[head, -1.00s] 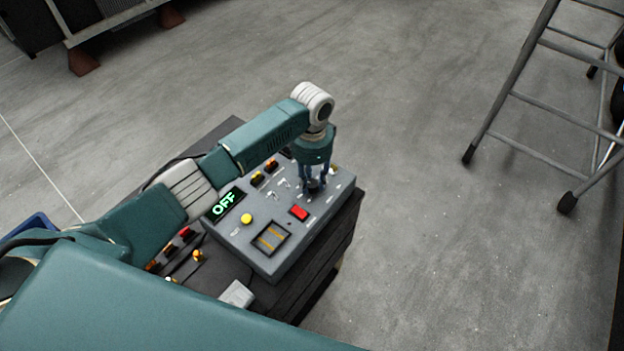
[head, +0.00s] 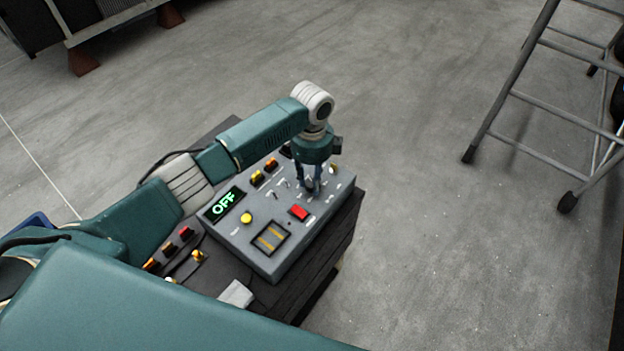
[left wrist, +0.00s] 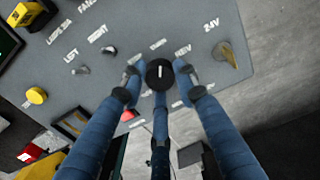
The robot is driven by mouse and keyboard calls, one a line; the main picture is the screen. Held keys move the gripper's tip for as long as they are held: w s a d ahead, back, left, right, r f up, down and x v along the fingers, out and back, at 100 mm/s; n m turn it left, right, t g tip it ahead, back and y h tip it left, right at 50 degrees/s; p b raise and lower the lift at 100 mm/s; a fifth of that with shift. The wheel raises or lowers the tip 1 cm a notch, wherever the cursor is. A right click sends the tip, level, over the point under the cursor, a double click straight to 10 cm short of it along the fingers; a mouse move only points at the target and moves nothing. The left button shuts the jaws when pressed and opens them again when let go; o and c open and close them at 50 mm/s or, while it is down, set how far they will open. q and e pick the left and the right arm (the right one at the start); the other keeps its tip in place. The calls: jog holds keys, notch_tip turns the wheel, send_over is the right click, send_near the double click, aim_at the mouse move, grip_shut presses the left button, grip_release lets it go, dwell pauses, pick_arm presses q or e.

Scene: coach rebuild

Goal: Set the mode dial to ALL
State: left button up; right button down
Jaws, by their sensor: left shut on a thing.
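The grey control box (head: 262,250) has a display (head: 224,203) reading OFF in green letters. The mode dial (left wrist: 160,72) is a round black knob with a white pointer line, seen in the left wrist view among white labels. My left gripper (head: 311,188) points down at the box's far right part, its blue fingers closed around the dial. In the left wrist view the gripper (left wrist: 160,78) has fingertips on both sides of the knob and a third finger below it. In the head view the fingers mostly hide the dial. My right gripper is not in view.
A red button (head: 299,212), a yellow button (head: 247,218) and small toggle switches sit near the dial. A brass-coloured lever (left wrist: 228,54) by the 24V label is close to the right. A ladder (head: 510,95) stands on the open grey floor.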

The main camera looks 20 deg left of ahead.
pick_arm(q)
jog(key=m, duration=0.4)
jog(key=shift+w+m+b, duration=0.15)
jog(key=shift+m+b, duration=0.15)
jog(key=shift+b, duration=0.1)
jog(key=m+b, duration=0.1)
jog(key=m, duration=0.3)
jog(key=shift+m, duration=0.3)
jog(key=m+b, duration=0.1)
jog(key=m, duration=0.3)
jog(key=shift+m, duration=0.3)
jog(key=shift+r+m+b, duration=0.15)
jog(key=shift+m+b, duration=0.7)
jog(key=shift+m, duration=1.45)
jog(key=o, duration=1.1)
jog(key=shift+o, duration=0.3)
